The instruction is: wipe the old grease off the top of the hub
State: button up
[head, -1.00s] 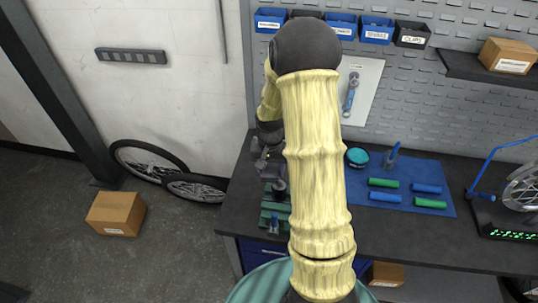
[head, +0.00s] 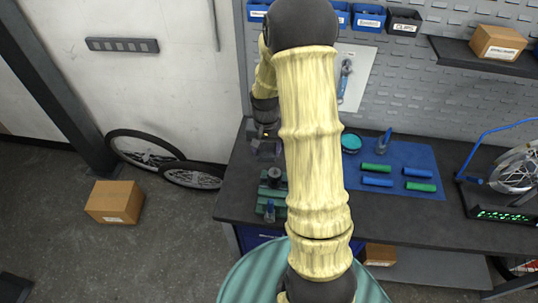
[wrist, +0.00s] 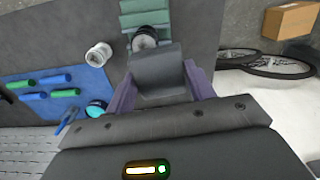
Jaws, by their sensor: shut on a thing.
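The hub is probably the dark round piece (wrist: 144,40) on the green stand (wrist: 148,16) in the wrist view. In the head view the dark piece (head: 275,178) sits upright on the green stand (head: 268,204) at the bench's left end. My gripper (wrist: 160,88) is shut on a dark grey pad or folded cloth (wrist: 157,68). The grey piece's edge lies just beside the dark piece in the wrist view and partly overlaps it; I cannot tell whether they touch. In the head view my gripper (head: 266,142) is small, dark and partly hidden by my arm. Grease is not discernible.
A white cylinder (wrist: 98,55) stands on the bench near the stand. A teal tin (head: 351,143) and several blue and green grips lie on the blue mat (head: 400,158). Wheels (head: 145,148) lean by the wall, and a cardboard box (head: 115,202) sits on the floor.

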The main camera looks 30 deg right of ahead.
jog(key=shift+w+a+f, duration=0.1)
jog(key=shift+w+f, duration=0.05)
jog(key=shift+f, duration=0.05)
jog(key=w+a+f+n+b, duration=0.2)
jog(key=w+a+f+b, duration=0.5)
jog(key=a, duration=0.3)
jog(key=shift+w+f+b, duration=0.25)
jog(key=shift+f+b, duration=0.35)
jog(key=shift+f, duration=0.15)
